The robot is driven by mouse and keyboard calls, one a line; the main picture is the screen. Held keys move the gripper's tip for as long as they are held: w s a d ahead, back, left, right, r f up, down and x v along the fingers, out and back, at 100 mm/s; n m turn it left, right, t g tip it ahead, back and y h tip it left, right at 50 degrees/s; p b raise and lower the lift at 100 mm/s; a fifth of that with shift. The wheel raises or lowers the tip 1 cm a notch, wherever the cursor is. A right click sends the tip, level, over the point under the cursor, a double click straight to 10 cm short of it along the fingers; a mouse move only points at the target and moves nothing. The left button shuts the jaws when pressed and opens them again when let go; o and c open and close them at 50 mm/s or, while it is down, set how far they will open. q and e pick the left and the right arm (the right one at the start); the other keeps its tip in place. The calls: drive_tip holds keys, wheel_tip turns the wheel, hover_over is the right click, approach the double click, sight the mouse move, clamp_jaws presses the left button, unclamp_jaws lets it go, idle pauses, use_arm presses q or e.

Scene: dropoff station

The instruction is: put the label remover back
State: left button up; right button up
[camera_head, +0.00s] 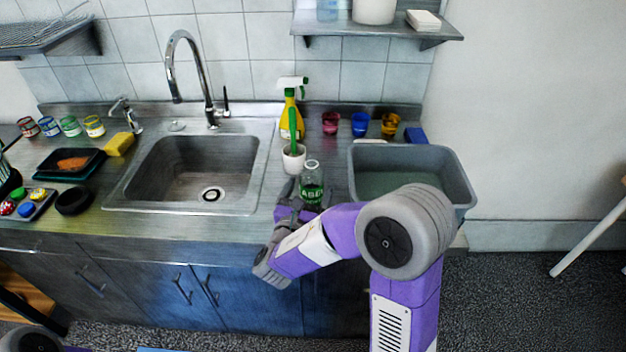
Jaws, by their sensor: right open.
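A clear bottle with a green label (312,187), lettering partly readable as "ABE", stands upright on the counter between the sink and the grey tub. I take it for the label remover. My right gripper (293,203) is at the bottle's lower left, close to it, with its jaws open. Whether a finger touches the bottle I cannot tell. My right arm and gripper hide the counter in front of the bottle. My left gripper is not in view.
A white cup with a green-handled brush (294,158) and a yellow spray bottle (291,117) stand just behind. The grey tub (455,172) is to the right, the sink (190,170) to the left. Coloured jars (359,124) line the back. A shelf (377,28) hangs above.

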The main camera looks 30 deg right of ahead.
drive_tip(key=p+v, duration=0.1)
drive_tip(key=v, duration=0.7)
drive_tip(key=shift+a, duration=0.1)
drive_tip(key=shift+a, duration=0.1)
drive_tip(key=s+a+f+m+g+y+p, duration=0.1)
drive_tip(key=a+f+g+y+p, duration=0.3)
drive_tip(key=a, duration=0.6)
drive_tip(key=s+a+f+m+g+y, duration=0.3)
drive_tip(key=s+f+m+g+y, duration=0.4)
drive_tip(key=f+m, duration=0.45)
drive_tip(key=s+a+f+m+g+y, duration=0.3)
drive_tip(key=s+f+m+g+y, duration=0.25)
drive_tip(key=s+f+m, duration=0.6)
drive_tip(key=w+d+f+m+t, duration=0.4)
drive_tip(key=f+m, duration=0.1)
drive_tip(key=f, duration=0.2)
drive_tip(key=shift+d+m+y, duration=0.3)
drive_tip(key=shift+d+y, duration=0.05)
